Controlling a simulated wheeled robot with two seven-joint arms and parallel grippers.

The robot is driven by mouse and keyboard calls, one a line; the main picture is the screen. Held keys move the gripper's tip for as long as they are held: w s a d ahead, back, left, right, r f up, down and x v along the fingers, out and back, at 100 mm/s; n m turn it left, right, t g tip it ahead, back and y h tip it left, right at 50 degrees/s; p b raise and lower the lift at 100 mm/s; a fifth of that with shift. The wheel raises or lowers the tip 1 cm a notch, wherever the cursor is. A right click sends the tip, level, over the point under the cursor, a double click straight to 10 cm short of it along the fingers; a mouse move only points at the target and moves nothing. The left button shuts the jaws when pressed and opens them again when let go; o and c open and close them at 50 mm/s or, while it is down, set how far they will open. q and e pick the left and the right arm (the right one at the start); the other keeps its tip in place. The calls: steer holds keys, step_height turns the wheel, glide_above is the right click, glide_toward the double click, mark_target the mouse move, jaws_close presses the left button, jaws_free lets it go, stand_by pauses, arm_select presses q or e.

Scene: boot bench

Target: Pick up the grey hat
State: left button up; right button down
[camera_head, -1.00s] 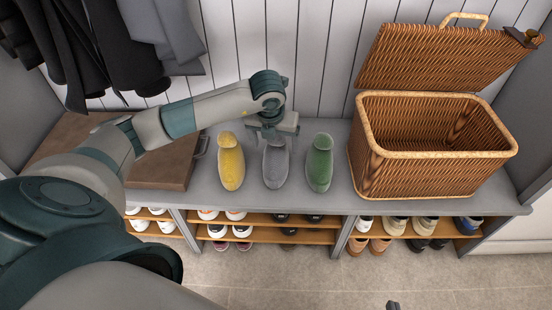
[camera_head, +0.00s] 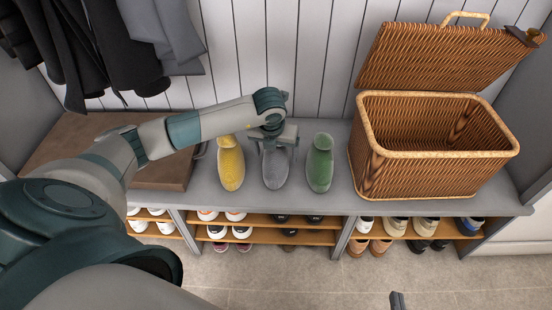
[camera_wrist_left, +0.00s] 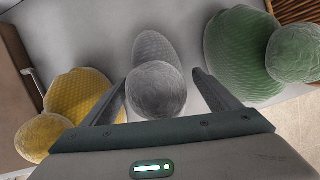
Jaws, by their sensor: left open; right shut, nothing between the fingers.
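The grey hat (camera_head: 275,172) lies on the grey bench top between a yellow hat (camera_head: 230,170) and a green hat (camera_head: 319,170). My left gripper (camera_head: 271,137) is over its back end and hides that end in the head view. In the left wrist view, the open fingers of my left gripper (camera_wrist_left: 161,80) stand on either side of the grey hat's round bobble (camera_wrist_left: 156,92), with gaps visible. The hat's knitted body shows beyond it. My right gripper (camera_head: 397,300) shows only as a small dark tip at the bottom edge, shut and empty.
A wicker basket (camera_head: 365,170) with its lid (camera_head: 440,60) open stands at the right. A brown flat box (camera_head: 160,178) lies at the left. Dark clothes (camera_head: 105,45) hang above it. Shoes fill shelves below the bench.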

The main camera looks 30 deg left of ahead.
arm_select(q)
steer(key=shift+f, duration=0.1)
stand_by(0.4)
steer(key=c, duration=1.2)
